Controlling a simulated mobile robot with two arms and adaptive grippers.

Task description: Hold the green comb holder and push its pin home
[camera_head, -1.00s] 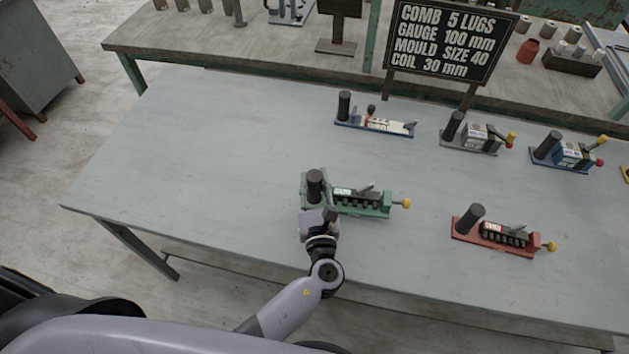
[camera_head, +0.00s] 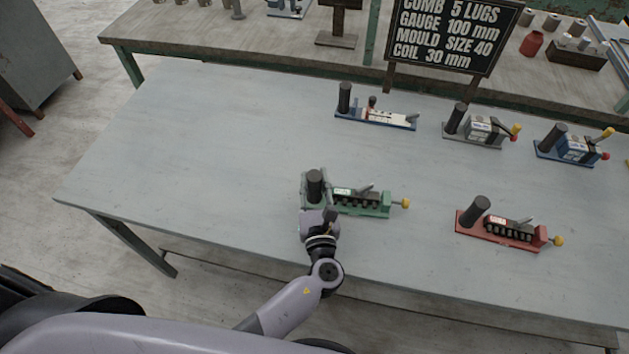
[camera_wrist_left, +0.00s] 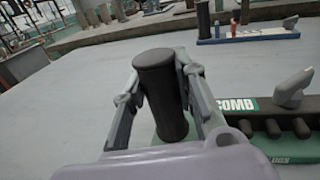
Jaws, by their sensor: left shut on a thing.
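The green comb holder (camera_head: 378,211) lies on the grey table, with a black upright post at its left end, a row of dark lugs, a grey lever and a yellow-knobbed pin (camera_head: 404,203) sticking out at its right end. My left gripper (camera_head: 316,190) is shut on the black post (camera_wrist_left: 162,95). In the left wrist view its two fingers (camera_wrist_left: 163,100) stand on either side of the post, and a white-on-green COMB label (camera_wrist_left: 235,105) shows to the right. My right gripper is not in view.
A red holder (camera_head: 500,238) with a yellow knob is to the right. Blue-based (camera_head: 375,118), grey (camera_head: 474,135) and blue (camera_head: 568,153) holders stand farther back. A black sign (camera_head: 450,35) is behind them. The table's left part is clear.

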